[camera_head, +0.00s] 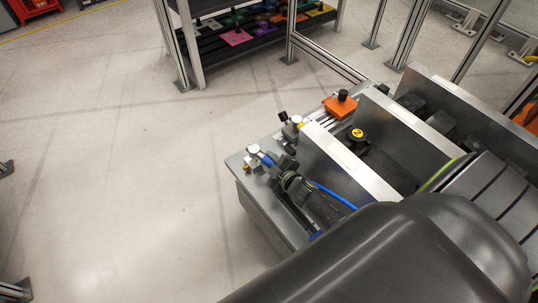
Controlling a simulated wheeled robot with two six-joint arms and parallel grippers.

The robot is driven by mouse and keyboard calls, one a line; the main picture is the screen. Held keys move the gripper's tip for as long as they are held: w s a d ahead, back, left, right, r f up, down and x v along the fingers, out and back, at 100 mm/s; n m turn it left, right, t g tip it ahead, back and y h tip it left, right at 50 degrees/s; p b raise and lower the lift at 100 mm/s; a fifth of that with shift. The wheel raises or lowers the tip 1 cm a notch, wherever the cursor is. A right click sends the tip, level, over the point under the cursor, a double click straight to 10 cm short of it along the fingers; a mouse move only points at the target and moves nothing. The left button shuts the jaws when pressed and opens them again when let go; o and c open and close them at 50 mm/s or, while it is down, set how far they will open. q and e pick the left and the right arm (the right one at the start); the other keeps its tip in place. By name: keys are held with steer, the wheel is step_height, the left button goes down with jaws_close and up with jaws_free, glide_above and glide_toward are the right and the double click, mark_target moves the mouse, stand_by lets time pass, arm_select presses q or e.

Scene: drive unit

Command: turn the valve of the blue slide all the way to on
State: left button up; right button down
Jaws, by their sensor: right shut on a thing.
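My right gripper (277,163) reaches in from the lower right, past my large dark arm, to the front left corner of the metal drive unit. It is shut on the valve (266,158), of which a small blue part shows at the fingertips. The fingers hide much of the valve, so I cannot tell its turn position. The blue slide is mostly hidden behind my gripper and arm; a bit of blue (316,236) shows below the wrist. My left gripper is not in view.
A blue hose (332,194) runs beside my wrist. An orange slide (340,106) with a black knob and upright metal plates (350,160) stand behind. A yellow-topped knob (357,134) sits between plates. A shelf with coloured parts (236,37) is farther back. The left floor is clear.

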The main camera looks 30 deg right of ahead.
steer(key=c, duration=1.1)
jaws_free()
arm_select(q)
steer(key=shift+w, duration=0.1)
arm_select(e)
steer(key=shift+s, duration=0.15)
steer(key=p+v, duration=0.2)
steer(key=v, duration=0.7)
steer(key=shift+d+p, duration=0.1)
steer(key=shift+p, duration=0.3)
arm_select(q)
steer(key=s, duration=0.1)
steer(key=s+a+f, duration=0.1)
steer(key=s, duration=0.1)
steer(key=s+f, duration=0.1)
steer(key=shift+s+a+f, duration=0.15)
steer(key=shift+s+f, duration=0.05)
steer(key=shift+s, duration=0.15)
arm_select(e)
steer(key=v, duration=0.8)
